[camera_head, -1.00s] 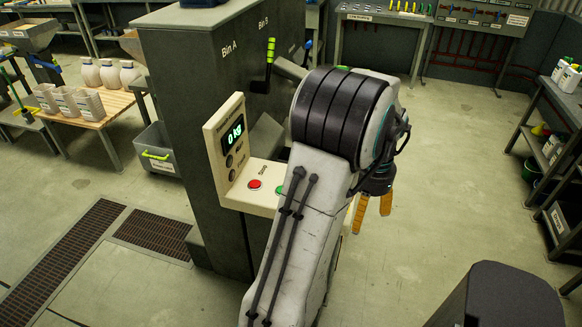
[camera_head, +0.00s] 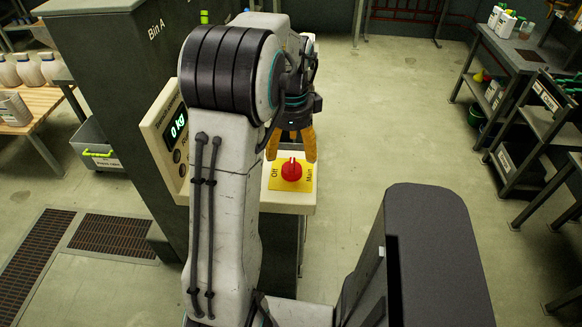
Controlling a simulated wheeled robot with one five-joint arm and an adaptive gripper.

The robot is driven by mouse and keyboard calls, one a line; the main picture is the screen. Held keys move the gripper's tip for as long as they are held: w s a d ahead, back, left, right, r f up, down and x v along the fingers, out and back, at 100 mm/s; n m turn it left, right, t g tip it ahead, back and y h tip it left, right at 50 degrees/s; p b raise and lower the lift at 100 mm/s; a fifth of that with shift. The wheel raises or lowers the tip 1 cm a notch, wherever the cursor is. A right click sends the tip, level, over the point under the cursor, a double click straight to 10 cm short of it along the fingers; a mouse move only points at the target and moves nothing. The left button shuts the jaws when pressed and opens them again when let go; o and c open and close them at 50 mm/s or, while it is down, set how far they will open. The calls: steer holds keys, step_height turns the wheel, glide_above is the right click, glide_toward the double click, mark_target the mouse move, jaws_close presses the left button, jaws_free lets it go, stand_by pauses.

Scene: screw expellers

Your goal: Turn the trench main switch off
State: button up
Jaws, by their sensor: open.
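The main switch is a red rotary knob (camera_head: 291,170) on a yellow plate (camera_head: 304,186) marked "Off" on its left and "Main" on its right. It sits on the cream control box beside the tall dark bin cabinet (camera_head: 120,90). A white pointer line shows on the knob. My gripper (camera_head: 291,148) is open, with its orange fingers spread and pointing down, just behind and above the knob. I cannot tell whether a finger touches it. My arm hides part of the control box and its buttons.
A display panel (camera_head: 168,128) reading "0 kg" stands left of my arm. A grey crate (camera_head: 97,148) and a wooden table (camera_head: 30,128) are at left. Dark shelving (camera_head: 530,125) stands at right. The floor between is clear.

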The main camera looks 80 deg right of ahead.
mark_target(292, 164)
steer(key=shift+f, duration=3.6)
steer(key=c, duration=1.2)
steer(key=shift+c, duration=0.2)
